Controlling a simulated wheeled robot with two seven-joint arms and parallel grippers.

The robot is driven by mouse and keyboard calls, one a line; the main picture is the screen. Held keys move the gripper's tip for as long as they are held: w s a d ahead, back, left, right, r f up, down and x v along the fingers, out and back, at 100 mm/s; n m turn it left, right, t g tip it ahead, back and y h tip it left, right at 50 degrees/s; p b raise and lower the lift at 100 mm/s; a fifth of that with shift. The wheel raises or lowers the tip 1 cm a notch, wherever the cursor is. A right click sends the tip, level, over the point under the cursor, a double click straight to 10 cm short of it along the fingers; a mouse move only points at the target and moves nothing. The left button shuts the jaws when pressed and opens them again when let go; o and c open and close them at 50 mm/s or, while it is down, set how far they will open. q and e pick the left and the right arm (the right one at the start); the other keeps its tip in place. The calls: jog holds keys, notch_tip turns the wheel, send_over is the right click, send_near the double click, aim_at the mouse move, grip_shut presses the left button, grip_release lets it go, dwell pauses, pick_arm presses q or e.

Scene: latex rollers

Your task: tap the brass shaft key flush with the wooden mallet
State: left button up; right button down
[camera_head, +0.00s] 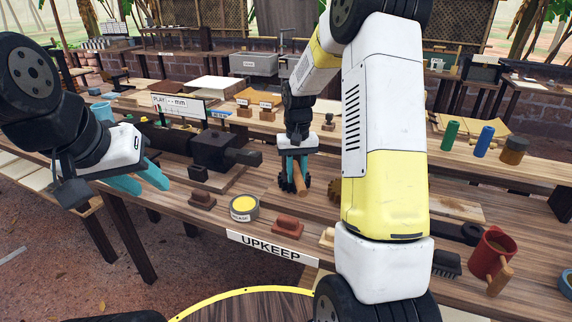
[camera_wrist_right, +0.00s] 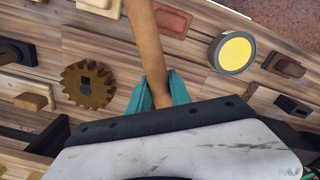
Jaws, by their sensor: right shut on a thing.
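My right gripper (camera_head: 293,160) is shut on a wooden handle (camera_head: 300,178), which I take to be the mallet's. It is over the middle of the bench. In the right wrist view the handle (camera_wrist_right: 146,45) runs from between the teal fingers (camera_wrist_right: 160,92) to the top edge; no mallet head can be made out. A brass toothed gear (camera_wrist_right: 88,85) with a dark square hole lies on the bench; in the head view my right arm mostly hides it. I cannot make out the brass key. My left gripper (camera_head: 140,182) is open and empty, left of the bench vise.
The dark vise (camera_head: 222,152) stands left of my right gripper. A yellow-topped tin (camera_head: 244,207) and a red-brown block (camera_head: 288,229) lie near the front edge. Green (camera_head: 451,135) and blue (camera_head: 484,141) cylinders stand behind.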

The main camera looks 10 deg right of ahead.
aim_at(297, 168)
dwell(0.4)
jog(key=shift+r, duration=1.5)
jog(key=shift+f, duration=1.6)
jog(key=shift+r, duration=1.4)
